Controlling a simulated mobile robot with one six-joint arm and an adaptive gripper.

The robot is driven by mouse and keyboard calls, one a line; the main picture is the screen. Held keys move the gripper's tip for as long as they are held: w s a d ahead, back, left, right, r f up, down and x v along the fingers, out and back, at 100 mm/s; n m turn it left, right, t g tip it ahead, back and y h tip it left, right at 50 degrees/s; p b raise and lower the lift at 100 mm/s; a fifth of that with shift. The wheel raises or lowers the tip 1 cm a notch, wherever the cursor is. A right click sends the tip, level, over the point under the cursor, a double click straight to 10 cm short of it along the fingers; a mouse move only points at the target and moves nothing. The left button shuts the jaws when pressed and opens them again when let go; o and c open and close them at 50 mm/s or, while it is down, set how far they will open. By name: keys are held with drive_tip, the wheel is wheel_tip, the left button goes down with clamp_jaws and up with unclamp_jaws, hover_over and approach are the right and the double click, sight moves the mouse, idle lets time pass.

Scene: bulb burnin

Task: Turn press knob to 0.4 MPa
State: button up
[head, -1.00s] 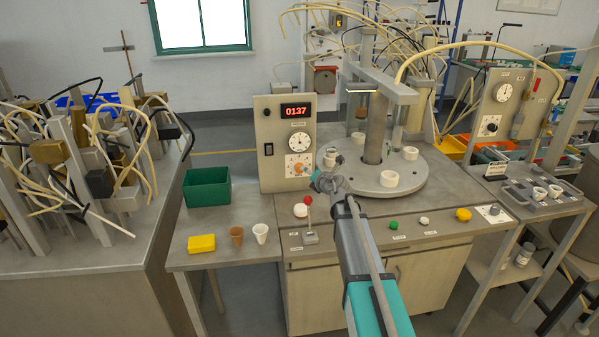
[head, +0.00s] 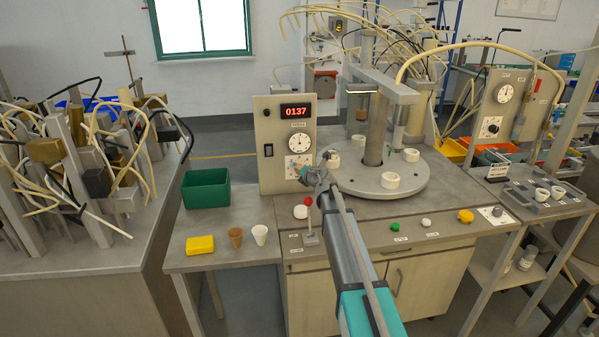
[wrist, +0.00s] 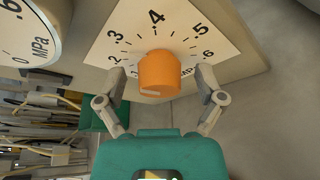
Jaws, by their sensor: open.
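The press knob (wrist: 159,73) is an orange cylinder on a white dial plate (wrist: 190,30) marked in MPa, with .3, .4, .5 and .6 readable in the wrist view. My gripper (wrist: 160,78) is open, with one finger on each side of the knob and a gap visible at both sides. In the head view my gripper (head: 308,174) is at the front of the panel (head: 272,150), in front of the dial plate, and the knob is largely hidden there.
A round pressure gauge (head: 299,143) sits above the dial, under a red display (head: 295,111) reading 0137. The turntable (head: 350,182) with white cups stands close on the right. A green bin (head: 205,190) is left of the panel.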

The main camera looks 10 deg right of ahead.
drive_tip(key=c, duration=1.1)
drive_tip(key=shift+c, duration=0.2)
drive_tip(key=m+y+b, duration=0.1)
drive_tip(key=m, duration=0.1)
drive_tip(key=m+t+b, duration=0.1)
drive_tip(key=m+b, duration=0.1)
drive_tip(key=shift+f+y, duration=0.2)
drive_tip(key=shift+y, duration=0.2)
drive_tip(key=m+t+b, duration=0.1)
drive_tip(key=m, duration=0.1)
drive_tip(key=m+t+b, duration=0.1)
drive_tip(key=m+b, duration=0.1)
drive_tip(key=m, duration=0.1)
drive_tip(key=shift+r+y, duration=0.15)
drive_tip(key=shift+y, duration=0.25)
drive_tip(key=o, duration=1.1)
